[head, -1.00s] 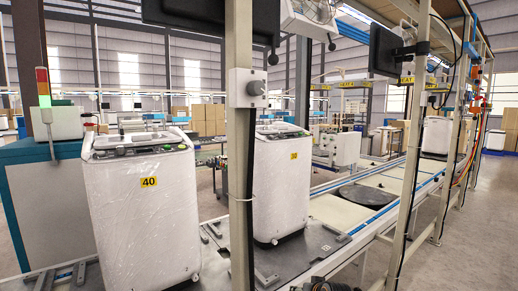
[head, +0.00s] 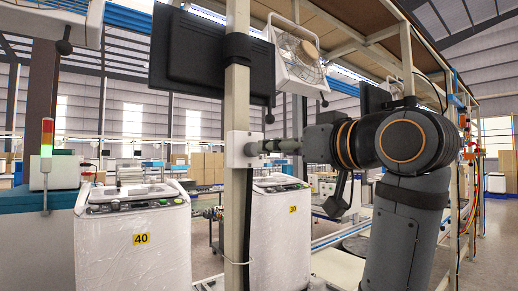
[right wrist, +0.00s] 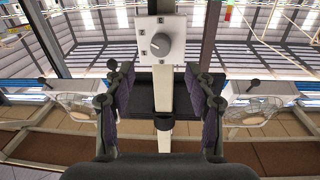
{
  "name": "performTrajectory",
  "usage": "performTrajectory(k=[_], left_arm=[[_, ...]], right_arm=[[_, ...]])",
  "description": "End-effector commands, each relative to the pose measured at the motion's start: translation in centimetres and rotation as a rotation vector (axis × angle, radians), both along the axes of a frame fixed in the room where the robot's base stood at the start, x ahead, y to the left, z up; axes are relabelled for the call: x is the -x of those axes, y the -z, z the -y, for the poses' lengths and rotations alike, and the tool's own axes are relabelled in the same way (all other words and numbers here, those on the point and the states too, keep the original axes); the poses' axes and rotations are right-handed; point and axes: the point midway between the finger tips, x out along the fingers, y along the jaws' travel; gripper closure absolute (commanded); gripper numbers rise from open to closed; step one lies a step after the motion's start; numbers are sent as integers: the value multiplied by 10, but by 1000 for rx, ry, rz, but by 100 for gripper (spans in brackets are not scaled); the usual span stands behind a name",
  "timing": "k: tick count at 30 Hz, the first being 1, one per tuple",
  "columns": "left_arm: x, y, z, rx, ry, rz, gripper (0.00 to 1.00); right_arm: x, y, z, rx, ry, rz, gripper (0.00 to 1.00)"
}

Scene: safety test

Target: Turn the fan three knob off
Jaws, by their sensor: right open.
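A white control box (head: 235,158) with a round grey knob (head: 252,149) is fixed to a beige upright post. In the right wrist view the box (right wrist: 178,22) and knob (right wrist: 161,46) face me near the top centre, with small square marks around the knob. My right gripper (head: 275,146) comes in from the right, its fingers pointing at the knob. In the wrist view the right gripper (right wrist: 161,75) is open and empty, fingers apart on either side of the post. I cannot tell whether the fingertips touch the knob. My left gripper is not in view.
A caged fan (head: 303,60) hangs above; two fans (right wrist: 75,105) (right wrist: 258,108) show in the wrist view. A dark monitor (head: 200,55) hangs behind the post (head: 237,215). Wrapped washing machines (head: 135,250) (head: 275,235) stand below on the line.

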Motion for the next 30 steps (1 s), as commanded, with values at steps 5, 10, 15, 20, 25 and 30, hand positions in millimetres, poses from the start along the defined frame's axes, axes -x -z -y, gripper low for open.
performTrajectory(k=[5, 10, 15, 20, 25, 30], left_arm=[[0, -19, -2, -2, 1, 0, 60], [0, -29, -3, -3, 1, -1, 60], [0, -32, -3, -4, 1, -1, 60], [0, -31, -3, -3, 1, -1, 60], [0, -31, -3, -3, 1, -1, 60], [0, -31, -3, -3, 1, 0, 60]], right_arm=[[-34, -3, -23, 0, -3, -6, 45], [-59, -3, -38, 0, -2, -4, 45], [-71, 0, -44, 1, 0, -3, 45], [-72, 1, -45, 1, 1, -1, 45], [-72, 1, -45, 1, 0, -1, 55], [-72, 0, -45, 1, 0, -1, 78]])
